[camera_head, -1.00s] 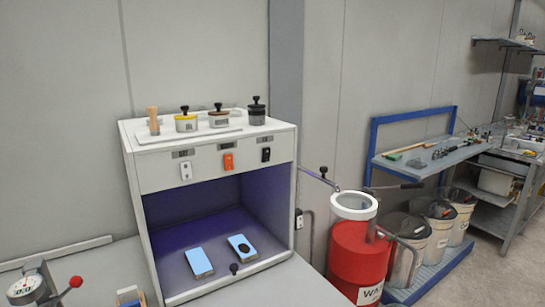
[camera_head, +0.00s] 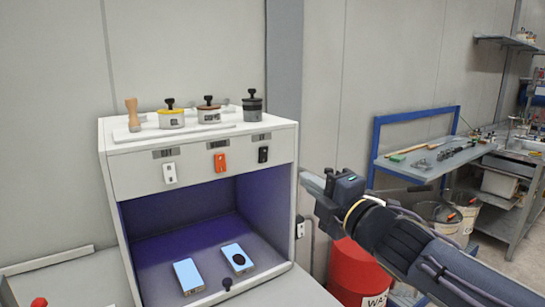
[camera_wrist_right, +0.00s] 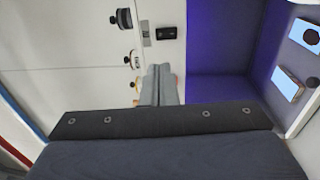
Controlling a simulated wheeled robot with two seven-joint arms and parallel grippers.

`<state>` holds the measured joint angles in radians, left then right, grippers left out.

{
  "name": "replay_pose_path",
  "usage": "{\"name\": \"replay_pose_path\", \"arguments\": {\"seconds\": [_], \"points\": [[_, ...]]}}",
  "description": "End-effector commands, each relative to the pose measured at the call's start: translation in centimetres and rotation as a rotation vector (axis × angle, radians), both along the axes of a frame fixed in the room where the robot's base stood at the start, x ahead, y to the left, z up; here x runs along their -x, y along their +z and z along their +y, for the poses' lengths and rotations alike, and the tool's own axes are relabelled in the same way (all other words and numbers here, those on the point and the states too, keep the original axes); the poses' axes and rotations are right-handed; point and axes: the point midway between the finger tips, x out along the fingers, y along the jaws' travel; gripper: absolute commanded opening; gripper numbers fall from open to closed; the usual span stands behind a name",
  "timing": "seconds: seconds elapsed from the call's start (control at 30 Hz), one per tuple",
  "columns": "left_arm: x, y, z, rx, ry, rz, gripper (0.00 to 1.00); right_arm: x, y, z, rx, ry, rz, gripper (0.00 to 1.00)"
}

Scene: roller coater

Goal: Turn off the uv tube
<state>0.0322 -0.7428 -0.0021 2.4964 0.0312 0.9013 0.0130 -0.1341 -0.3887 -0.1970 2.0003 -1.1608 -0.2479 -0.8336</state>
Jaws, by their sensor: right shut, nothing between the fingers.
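The white cabinet (camera_head: 205,140) stands on the bench with its front open and a purple-blue glow inside (camera_head: 180,205). Its upper panel carries a white switch (camera_head: 169,173), an orange switch (camera_head: 220,162) and a black switch (camera_head: 263,154), each under a small label. The tube itself is not visible. My right gripper (camera_head: 304,182) is shut and empty, to the right of the cabinet's front. In the right wrist view its closed fingers (camera_wrist_right: 160,72) point at the panel, with the black switch (camera_wrist_right: 166,33) beyond the tips. My left gripper is out of view.
Several knobbed pots, one of them yellow-rimmed (camera_head: 171,118), stand on the cabinet top. Two blue plates (camera_head: 188,276) lie on its floor behind a black knob (camera_head: 227,283). A red drum (camera_head: 355,270) stands right of the bench, partly behind my right arm.

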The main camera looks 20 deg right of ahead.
Motion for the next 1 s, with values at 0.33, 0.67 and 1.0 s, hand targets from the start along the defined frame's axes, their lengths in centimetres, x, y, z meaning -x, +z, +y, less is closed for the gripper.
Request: {"name": "replay_pose_path", "arguments": {"seconds": [0.33,0.67,1.0], "points": [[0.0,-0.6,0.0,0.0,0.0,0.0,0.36,-3.4,0.2,0.5,-0.002,0.0,0.004,0.0],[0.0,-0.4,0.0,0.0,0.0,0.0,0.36,-10.3,1.1,1.4,-0.004,0.0,0.005,0.0],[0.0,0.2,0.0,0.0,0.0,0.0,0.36,-13.6,1.7,1.9,-0.005,-0.002,0.003,0.0]]}}
